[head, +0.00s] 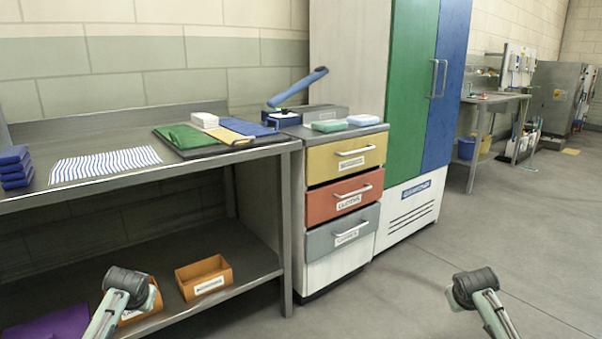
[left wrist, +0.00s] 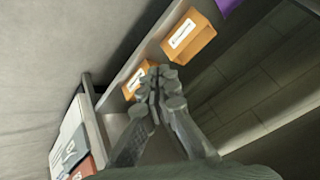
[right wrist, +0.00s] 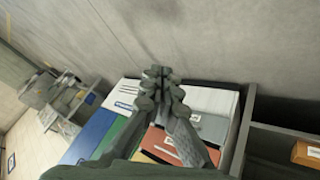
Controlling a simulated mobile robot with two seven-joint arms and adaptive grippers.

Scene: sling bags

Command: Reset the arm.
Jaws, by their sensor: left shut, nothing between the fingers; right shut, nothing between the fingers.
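My left gripper (left wrist: 160,82) is in the left wrist view. Its fingers are closed together with nothing between them. Behind it lie the floor and the lower shelf with orange bins. My right gripper (right wrist: 160,80) is in the right wrist view, also closed and empty. Behind it are the drawer unit and the cabinet. Neither gripper appears to touch anything. In the head view, part of my left arm shows at the lower left and part of my right arm at the lower right. The gripper fingers cannot be made out there.
A metal workbench (head: 65,199) holds a striped cloth (head: 105,164), folded cloths and blue stacked items (head: 15,167). Orange bins (head: 204,277) stand on its lower shelf. A drawer unit (head: 343,202) and a green and blue cabinet (head: 412,90) stand beside it.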

